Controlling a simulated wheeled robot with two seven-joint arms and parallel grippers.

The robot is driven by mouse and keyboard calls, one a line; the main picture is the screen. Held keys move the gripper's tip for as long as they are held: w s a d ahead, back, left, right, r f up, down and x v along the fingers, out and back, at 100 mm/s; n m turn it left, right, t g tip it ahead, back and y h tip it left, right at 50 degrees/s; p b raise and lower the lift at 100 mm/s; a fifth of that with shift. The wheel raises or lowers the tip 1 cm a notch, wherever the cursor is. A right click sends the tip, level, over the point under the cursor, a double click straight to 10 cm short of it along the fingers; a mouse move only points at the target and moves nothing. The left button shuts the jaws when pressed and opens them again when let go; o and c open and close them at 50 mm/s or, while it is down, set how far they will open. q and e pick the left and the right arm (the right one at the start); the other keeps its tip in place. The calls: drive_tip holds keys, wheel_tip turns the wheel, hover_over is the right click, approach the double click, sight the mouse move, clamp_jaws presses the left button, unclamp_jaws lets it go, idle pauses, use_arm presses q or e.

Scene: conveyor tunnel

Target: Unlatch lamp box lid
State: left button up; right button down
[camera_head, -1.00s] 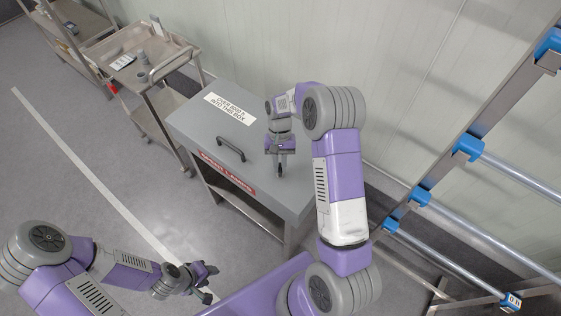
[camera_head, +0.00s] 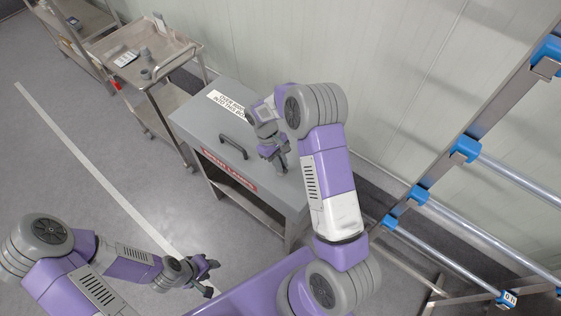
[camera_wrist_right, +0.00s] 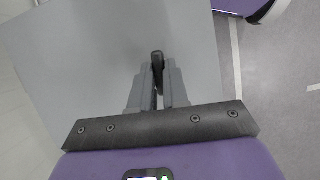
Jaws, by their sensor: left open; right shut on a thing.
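The lamp box (camera_head: 200,125) is a grey box on a metal stand, its flat lid shut. My right gripper (camera_head: 281,164) is over the right part of the lid, to the right of the handle. In the right wrist view its fingers (camera_wrist_right: 159,80) are shut on a small dark upright piece (camera_wrist_right: 157,58), seemingly the latch; the fingers partly hide it. My left gripper (camera_head: 212,278) is open and empty, low over the floor, away from the box.
A metal trolley (camera_head: 130,50) with small items stands behind left of the box. A metal rack (camera_head: 440,180) with blue clamps and rollers is at the right. A pale panelled wall (camera_head: 320,50) is behind. Floor to the left is clear.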

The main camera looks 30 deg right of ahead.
drive_tip(key=shift+n, duration=0.6)
drive_tip(key=c, duration=1.1)
unclamp_jaws()
drive_tip(key=shift+p+v, duration=0.45)
drive_tip(key=shift+v, duration=3.4)
drive_tip(key=shift+s+a, duration=0.1)
drive_tip(key=shift+a, duration=0.05)
